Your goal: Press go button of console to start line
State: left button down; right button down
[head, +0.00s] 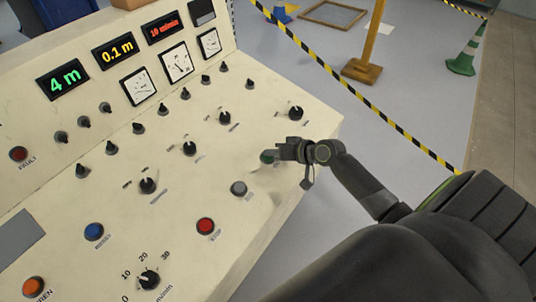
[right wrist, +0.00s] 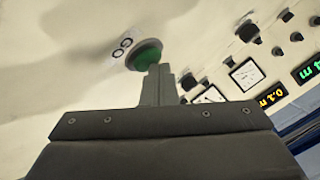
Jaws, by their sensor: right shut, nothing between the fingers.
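The console (head: 215,150) is a cream sloping panel with knobs, buttons, dials and lit displays. Its green go button (head: 267,157) is near the right edge, partly covered by my right gripper (head: 280,154). In the right wrist view the green button (right wrist: 146,54) sits beside the printed word GO. The shut, empty fingertips of my right gripper (right wrist: 158,68) overlap the button's lower edge there. Whether they touch or press it I cannot tell. My left gripper is not in view.
A grey button (head: 238,188) and a red stop button (head: 205,226) are close by on the panel. A black knob (head: 295,112) stands behind the gripper. Beyond the console are yellow-black tape (head: 370,103), a wooden post (head: 368,40) and a green cone (head: 467,50).

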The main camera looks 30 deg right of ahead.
jog(key=shift+s+r+p, duration=0.2)
jog(key=shift+r+p, duration=0.4)
jog(key=shift+r, duration=0.1)
jog(key=shift+d+r, duration=0.1)
jog(key=shift+r, duration=0.05)
jog(key=r+p, duration=0.2)
jog(key=s+r+p, duration=0.1)
jog(key=r+p, duration=0.1)
jog(key=shift+d+r, duration=0.2)
jog(key=shift+r, duration=0.15)
dwell(0.4)
